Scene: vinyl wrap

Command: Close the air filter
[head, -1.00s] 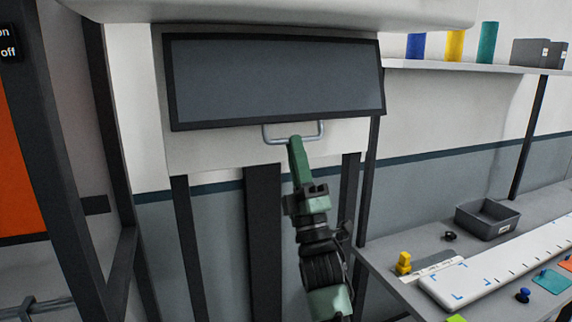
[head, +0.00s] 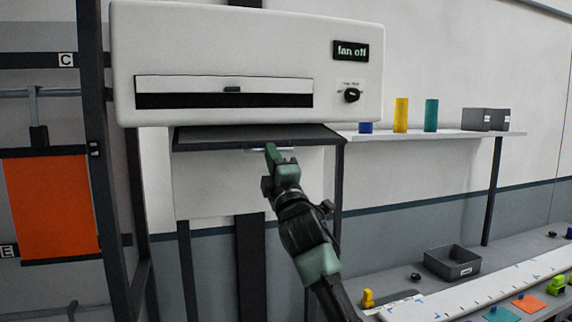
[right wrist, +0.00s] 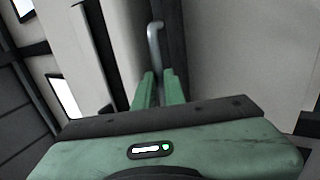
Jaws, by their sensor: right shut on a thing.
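The air filter appears to be the dark-framed panel (head: 190,142) directly below the white hood (head: 245,45). It is seen at a shallow angle, close under the hood's underside. A grey bar handle (head: 252,150) sits at its front lower edge. My right gripper (head: 271,150) reaches up from below and is shut on the handle. In the right wrist view, the handle (right wrist: 154,42) runs between the two green fingers (right wrist: 158,88). The exact contact is partly hidden by the fingers. My left gripper is not in view.
The hood has a slot (head: 222,100), a "fan off" display (head: 351,50) and a knob (head: 352,95). Dark rack posts and an orange panel (head: 50,205) stand at left. At right are a shelf (head: 450,134) with cylinders and a workbench with a grey bin (head: 452,262).

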